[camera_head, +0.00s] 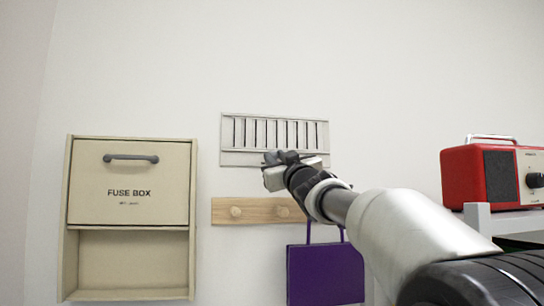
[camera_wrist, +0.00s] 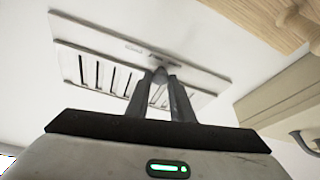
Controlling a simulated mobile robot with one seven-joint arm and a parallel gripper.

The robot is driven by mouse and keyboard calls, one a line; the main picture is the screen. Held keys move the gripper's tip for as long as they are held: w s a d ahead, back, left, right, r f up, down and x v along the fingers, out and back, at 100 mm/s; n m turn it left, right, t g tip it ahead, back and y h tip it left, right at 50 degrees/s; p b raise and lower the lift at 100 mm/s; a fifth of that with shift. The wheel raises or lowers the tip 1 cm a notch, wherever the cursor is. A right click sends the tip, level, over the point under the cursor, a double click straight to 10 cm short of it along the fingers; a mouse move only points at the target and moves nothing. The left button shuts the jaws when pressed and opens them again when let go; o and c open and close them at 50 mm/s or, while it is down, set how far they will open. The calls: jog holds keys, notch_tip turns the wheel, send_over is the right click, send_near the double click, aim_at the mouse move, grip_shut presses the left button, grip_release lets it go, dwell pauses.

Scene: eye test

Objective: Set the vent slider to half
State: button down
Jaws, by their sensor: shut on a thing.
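The vent (camera_head: 274,132) is a pale wall plate with a row of upright slots, each showing a narrow dark gap. Its lower strip (camera_head: 238,158) carries the slider. My gripper (camera_head: 273,160) is at the lower edge of the vent, near the middle of its width, and hides the slider's knob in the head view. In the wrist view the vent (camera_wrist: 72,38) appears tilted, with dark gaps in its slots. There my two fingers (camera_wrist: 161,80) are shut on the small grey slider knob (camera_wrist: 160,74). The strip's small markings cannot be read.
A wooden peg rail (camera_head: 222,210) is just below the vent, with a purple bag (camera_head: 322,277) hanging under it. A beige fuse box (camera_head: 128,180) with a grey handle is at left. A red radio (camera_head: 462,176) stands on a pale shelf (camera_head: 480,220) at right.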

jog(key=shift+w+d, duration=0.25)
jog(key=shift+d, duration=0.6)
jog(key=c, duration=1.5)
grip_release()
jog(key=shift+c, duration=0.2)
jog(key=b+v, duration=0.5)
jog(key=v, duration=1.2)
jog(key=shift+s, duration=0.25)
jog(key=shift+d, duration=0.1)
